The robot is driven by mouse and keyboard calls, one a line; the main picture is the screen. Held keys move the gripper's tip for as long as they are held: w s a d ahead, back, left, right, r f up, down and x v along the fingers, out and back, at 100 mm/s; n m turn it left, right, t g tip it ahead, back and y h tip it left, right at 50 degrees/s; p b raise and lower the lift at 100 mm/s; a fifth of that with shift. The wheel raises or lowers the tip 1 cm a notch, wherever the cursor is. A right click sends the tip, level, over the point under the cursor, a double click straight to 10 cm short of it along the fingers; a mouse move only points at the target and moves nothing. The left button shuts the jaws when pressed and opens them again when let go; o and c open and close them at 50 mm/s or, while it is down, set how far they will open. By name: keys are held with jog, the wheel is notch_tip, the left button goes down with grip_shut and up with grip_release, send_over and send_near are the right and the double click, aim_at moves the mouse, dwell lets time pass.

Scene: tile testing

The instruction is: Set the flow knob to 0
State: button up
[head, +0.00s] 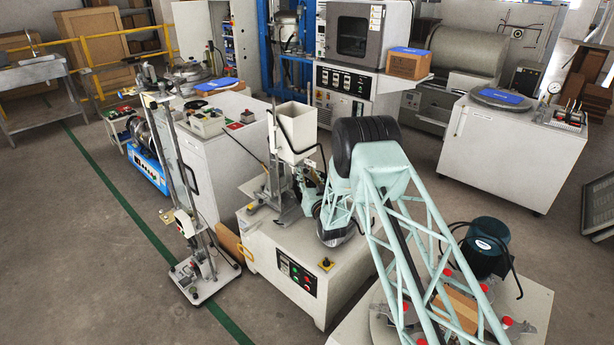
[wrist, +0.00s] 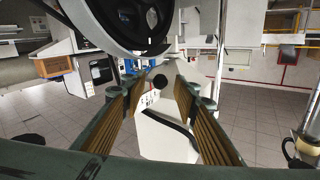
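The flow knob is most likely the small round black knob (wrist: 160,80) on a white body in the wrist view. Lettering beside it is too small to read, so its setting cannot be told. My gripper (wrist: 159,86) is open, its brown ridged fingers spread on both sides of the knob in the picture. I cannot tell whether they touch it. In the head view a white machine (head: 283,238) with a white hopper (head: 297,130) stands left of my arm. The knob and gripper are not clearly visible there; my arm covers part of the machine.
A large dark wheel (wrist: 125,20) hangs close above the fingers in the wrist view. In the head view a tall stand (head: 190,215) is left of the machine, a white cabinet (head: 500,150) at right and a blue-green motor (head: 487,247) at lower right.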

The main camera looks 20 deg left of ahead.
jog(key=shift+c, duration=0.7)
grip_shut()
jog(key=shift+w+a, duration=0.25)
jog(key=shift+a, duration=0.4)
jog(key=shift+w+a+r, duration=0.1)
jog(key=shift+o, duration=0.7)
grip_release()
jog(key=shift+a, duration=0.15)
